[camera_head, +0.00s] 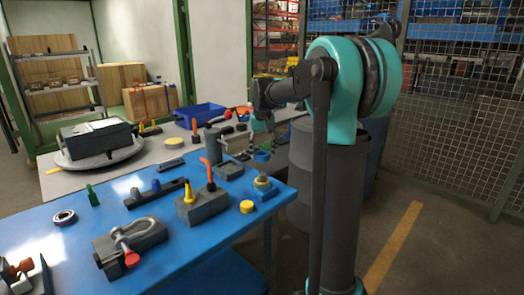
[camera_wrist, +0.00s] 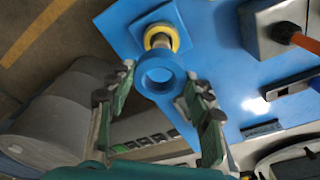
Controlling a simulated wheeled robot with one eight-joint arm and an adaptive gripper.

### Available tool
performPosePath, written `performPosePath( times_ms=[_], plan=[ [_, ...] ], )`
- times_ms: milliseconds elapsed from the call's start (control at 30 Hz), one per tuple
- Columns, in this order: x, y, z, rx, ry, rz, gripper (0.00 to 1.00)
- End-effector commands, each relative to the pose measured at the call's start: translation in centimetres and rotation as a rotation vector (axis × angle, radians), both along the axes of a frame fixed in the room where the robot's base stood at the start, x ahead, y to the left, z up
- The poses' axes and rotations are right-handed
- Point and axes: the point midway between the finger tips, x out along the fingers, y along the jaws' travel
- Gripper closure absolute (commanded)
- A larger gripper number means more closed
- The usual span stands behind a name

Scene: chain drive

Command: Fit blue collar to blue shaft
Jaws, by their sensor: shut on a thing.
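The blue collar (camera_wrist: 179,75) is a ring held between the fingertips of my gripper (camera_wrist: 160,82). The collar also shows in the head view (camera_head: 262,156), hanging below my gripper (camera_head: 262,143) and above the blue table's far right corner. Beneath it stands a short metal shaft (camera_wrist: 157,38) with a yellow ring (camera_wrist: 174,40) around it on a square blue base (camera_wrist: 130,22). The base also shows in the head view (camera_head: 264,194). The collar is apart from the shaft; in the wrist view the shaft shows just beyond the collar's rim, not through its hole.
An orange-handled tool (camera_head: 208,172) stands behind. A clamp on a grey block (camera_head: 130,243) is at the front. A dark grey drum (camera_head: 305,180) stands right of the table.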

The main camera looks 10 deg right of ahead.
Motion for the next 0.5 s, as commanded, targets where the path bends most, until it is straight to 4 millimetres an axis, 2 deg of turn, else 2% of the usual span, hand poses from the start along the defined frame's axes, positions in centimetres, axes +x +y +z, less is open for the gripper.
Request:
performPosePath(
  times_ms=[500],
  plan=[
    [0.0,0.0,-4.1,0.000,0.000,0.000,0.95]
  ],
)
